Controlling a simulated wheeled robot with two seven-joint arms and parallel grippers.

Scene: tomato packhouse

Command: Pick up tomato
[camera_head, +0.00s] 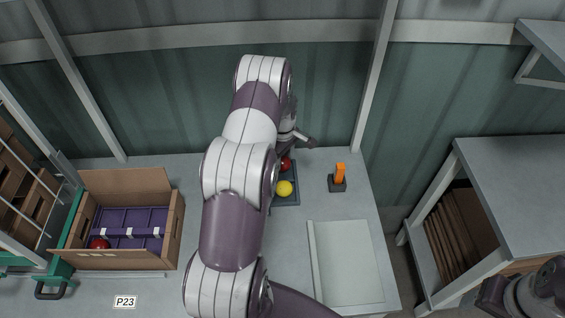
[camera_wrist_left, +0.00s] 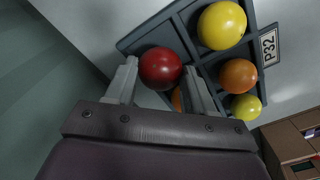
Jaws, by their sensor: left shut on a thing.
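My left gripper (camera_wrist_left: 160,78) is shut on a red tomato (camera_wrist_left: 160,68), with one finger on each side of it in the left wrist view. This tomato is at a corner of a dark divided tray (camera_wrist_left: 184,33); I cannot tell if it is clear of its compartment. The tray also holds a yellow tomato (camera_wrist_left: 222,25), an orange one (camera_wrist_left: 238,76) and a smaller yellow one (camera_wrist_left: 246,107). Another orange tomato is partly hidden behind the fingers. In the head view my left arm covers much of the tray (camera_head: 292,201); the red tomato (camera_head: 286,163) and a yellow one (camera_head: 284,188) show.
A cardboard box (camera_head: 174,226) with purple dividers and a red tomato (camera_head: 99,244) stands at the left. An orange-and-black item (camera_head: 339,178) stands right of the tray. A pale flat panel (camera_head: 347,262) lies at the front right. A shelf unit (camera_head: 510,185) stands further right.

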